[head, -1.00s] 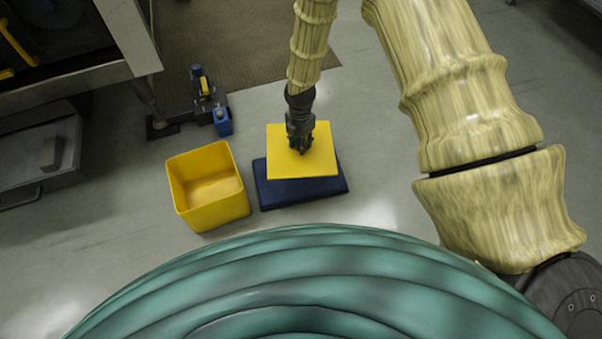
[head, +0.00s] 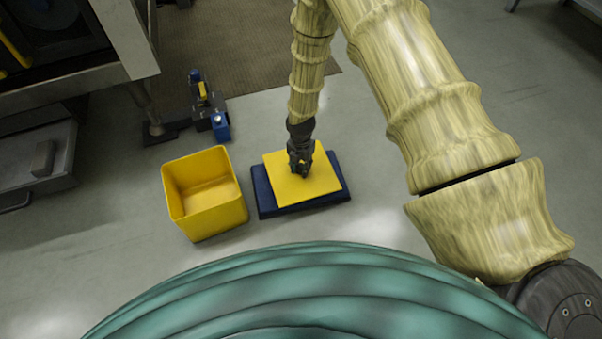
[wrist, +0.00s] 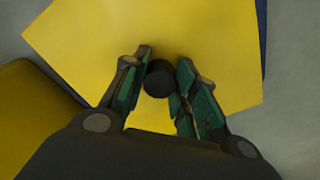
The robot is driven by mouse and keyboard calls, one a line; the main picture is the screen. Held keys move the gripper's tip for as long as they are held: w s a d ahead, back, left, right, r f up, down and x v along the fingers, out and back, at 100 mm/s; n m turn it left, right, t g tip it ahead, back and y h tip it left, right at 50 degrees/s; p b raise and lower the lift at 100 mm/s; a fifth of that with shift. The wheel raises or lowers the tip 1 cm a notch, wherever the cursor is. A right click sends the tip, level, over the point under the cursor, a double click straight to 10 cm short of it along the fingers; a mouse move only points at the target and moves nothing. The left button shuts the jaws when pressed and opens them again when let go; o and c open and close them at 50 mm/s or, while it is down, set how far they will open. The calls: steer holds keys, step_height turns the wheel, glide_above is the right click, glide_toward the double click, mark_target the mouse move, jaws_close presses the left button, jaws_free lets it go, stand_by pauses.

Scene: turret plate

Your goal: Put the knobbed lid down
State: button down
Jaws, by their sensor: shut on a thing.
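The knobbed lid (head: 318,183) is a flat yellow square plate with a dark round knob (wrist: 159,78) at its middle. In the head view it is over a dark blue slab (head: 265,202), turned slightly against it. The slab's edges show around the lid; whether the lid touches it or hovers just above cannot be told. My gripper (head: 300,167) comes down on the lid's centre. In the wrist view my gripper (wrist: 160,88) has its two green-padded fingers on either side of the knob, shut on it.
An open yellow bin (head: 207,205) stands on the floor just left of the slab. A dark device with blue and yellow parts (head: 208,107) lies behind the bin, near a grey machine (head: 115,40). The floor to the right of the slab is clear.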

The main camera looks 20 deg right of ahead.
mark_target(301, 171)
steer(key=shift+f+b, duration=0.5)
steer(key=shift+f, duration=1.1)
steer(key=shift+f, duration=0.1)
steer(key=c, duration=1.1)
jaws_free()
step_height(301, 171, up, 12)
steer(key=p, duration=0.6)
